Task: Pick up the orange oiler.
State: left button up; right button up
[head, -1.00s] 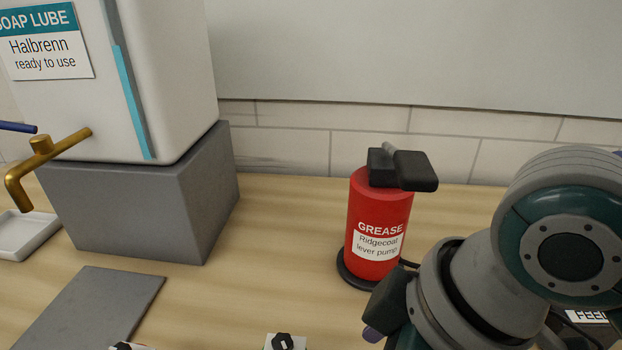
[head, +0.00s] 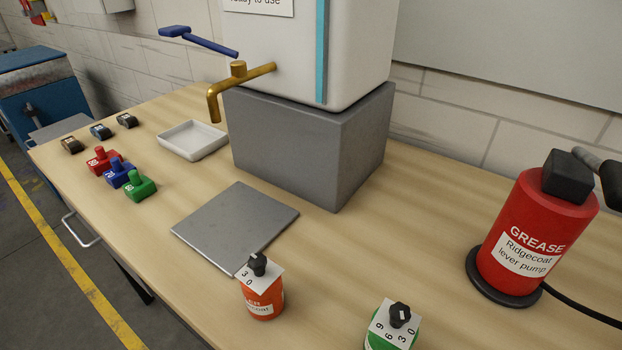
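A small orange canister (head: 262,301), which looks like the orange oiler, stands upright near the front edge of the bench. It has a black knob on a white plate marked with numbers, and a white label that is only partly readable. Nothing touches it. A similar green canister (head: 377,343) with a black knob stands to its right, cut off by the bottom edge of the picture. Neither of my grippers shows in the head view.
A grey plate (head: 235,225) lies behind the orange canister. A red grease pump (head: 530,235) stands at the right. A grey block (head: 290,150) carries a white tank with a brass tap (head: 240,78) above a white tray (head: 192,140). Several small stamps (head: 118,175) stand at the left.

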aim_at(263, 294)
jog(key=i+j+z, duration=0.3)
jog(key=j+z, duration=0.3)
jog(key=j, duration=0.2)
jog(key=i+j+z, duration=0.1)
jog(key=j+z, duration=0.2)
jog(key=j, duration=0.2)
jog(key=j+z, duration=0.3)
jog(key=j, duration=0.15)
